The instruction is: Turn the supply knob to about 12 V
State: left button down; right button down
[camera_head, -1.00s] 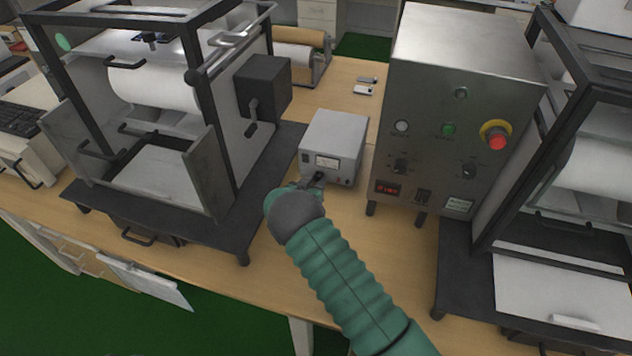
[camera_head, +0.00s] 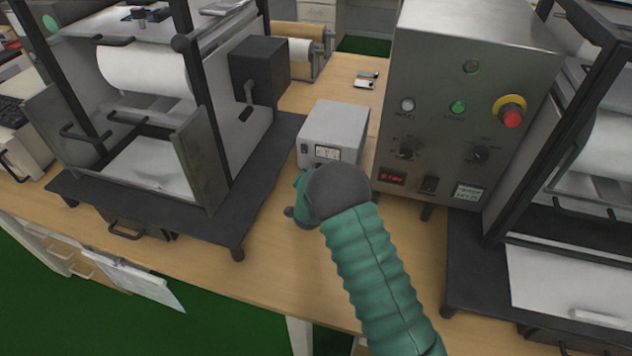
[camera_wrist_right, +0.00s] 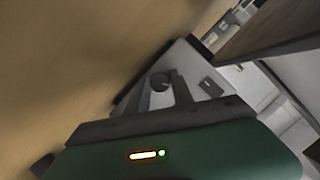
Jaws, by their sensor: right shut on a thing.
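The supply is a small light-grey box (camera_head: 338,122) on the bench, with a dial meter (camera_head: 327,153) and a dark switch on its front. My right arm comes in from the lower right, and its dark wrist covers the lower front of the supply, hiding the knob and fingertips in the head view. In the right wrist view, the round dark supply knob (camera_wrist_right: 160,80) sits between the two fingers of my right gripper (camera_wrist_right: 163,92), which is shut on it. The meter reading is too small to make out. My left gripper is not in view.
A tall metal control cabinet (camera_head: 470,75) with a red-and-yellow stop button stands close to the supply's right. A black-framed machine with a paper roll (camera_head: 150,75) stands on its left. Bare wooden bench (camera_head: 275,245) lies in front.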

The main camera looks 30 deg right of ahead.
jog(key=m+b, duration=0.1)
jog(key=b, duration=0.1)
jog(key=f+m+t+b, duration=0.1)
jog(key=b, duration=0.1)
jog(key=shift+s, duration=0.2)
jog(key=shift+d+r+m+t+y+b, duration=0.1)
jog(key=shift+m+t+y+b, duration=0.4)
jog(key=shift+b, duration=0.55)
jog(key=c, duration=1.4)
grip_release()
jog(key=shift+s, duration=0.1)
jog(key=shift+o, duration=1.3)
jog(key=shift+r, duration=0.2)
jog(key=p+v, duration=0.2)
jog(key=v, duration=1.4)
jog(key=shift+s+a, duration=0.2)
jog(key=shift+a, duration=0.2)
